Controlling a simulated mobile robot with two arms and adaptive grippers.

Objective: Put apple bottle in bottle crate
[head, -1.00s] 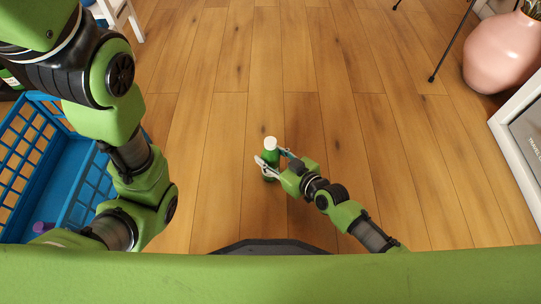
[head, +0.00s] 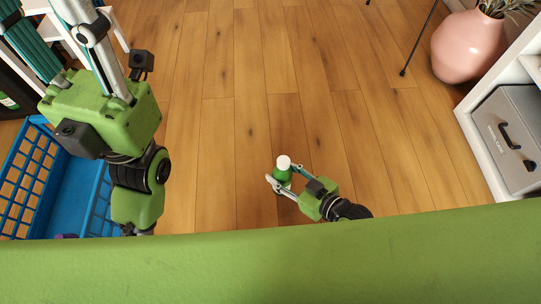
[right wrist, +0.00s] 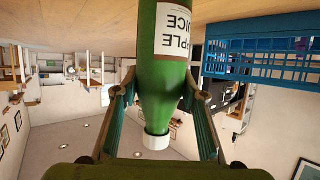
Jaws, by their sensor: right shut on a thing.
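The green apple bottle (head: 283,172) with a white cap stands out over the floor at the middle of the head view. My right gripper (head: 280,182) is shut around it. In the right wrist view the bottle (right wrist: 165,75) appears upside down between the two fingers, its label partly readable. The blue bottle crate (head: 28,165) is at the left of the head view, well apart from the bottle. It also shows at the upper right of the wrist view (right wrist: 262,62). My left gripper (head: 48,22) is at the upper left, its fingers apart and its tips cut off.
My left arm covers part of the crate's right side. A small purple thing (head: 66,236) shows at the crate's bottom edge. A pink vase (head: 468,50) and a white shelf (head: 478,125) with a grey case stand at the right. The wooden floor (head: 225,110) between is clear.

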